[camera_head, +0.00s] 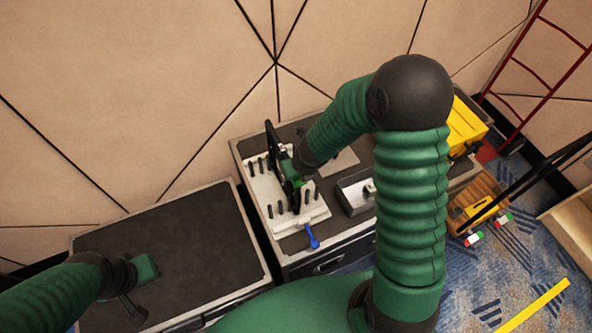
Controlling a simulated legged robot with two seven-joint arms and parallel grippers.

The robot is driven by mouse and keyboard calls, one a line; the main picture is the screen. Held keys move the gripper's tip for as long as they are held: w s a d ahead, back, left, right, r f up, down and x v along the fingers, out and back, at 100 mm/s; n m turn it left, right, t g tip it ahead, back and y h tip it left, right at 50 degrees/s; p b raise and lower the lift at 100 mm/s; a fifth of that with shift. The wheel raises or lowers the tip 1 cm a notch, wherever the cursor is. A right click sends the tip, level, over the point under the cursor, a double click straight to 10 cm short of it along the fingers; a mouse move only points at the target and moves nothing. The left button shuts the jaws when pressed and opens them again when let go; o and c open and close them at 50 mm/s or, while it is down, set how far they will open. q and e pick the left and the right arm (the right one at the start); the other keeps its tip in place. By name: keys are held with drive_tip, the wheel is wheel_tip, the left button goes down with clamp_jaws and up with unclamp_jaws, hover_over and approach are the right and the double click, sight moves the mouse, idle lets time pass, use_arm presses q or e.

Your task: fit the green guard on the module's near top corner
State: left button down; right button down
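The module (272,147) looks like a dark thin panel standing upright in a white rack (258,190) with rows of dark pegs. My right gripper (291,175) is at the panel's near edge, close to its top, with the wrist coming down from the right. A small bright green piece (298,183) shows at the fingers; it may be the green guard, but it is too small to tell whether it is held or touches the panel. My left gripper (128,306) is low over the left case, its dark fingers too small to read.
The left case top (190,235) is bare. A blue-handled tool (311,236) sits at the rack's near edge. A metal tray (355,193) stands right of the rack. A yellow box (466,127), wooden crate (478,201) and red ladder (540,60) are further right.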

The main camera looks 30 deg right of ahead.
drive_tip(key=shift+f, duration=0.1)
drive_tip(key=c, duration=0.9)
unclamp_jaws()
drive_tip(key=shift+o, duration=0.4)
drive_tip(key=o, duration=0.4)
drive_tip(key=shift+o, duration=0.2)
wheel_tip(320, 180, up, 8)
drive_tip(key=p, duration=0.8)
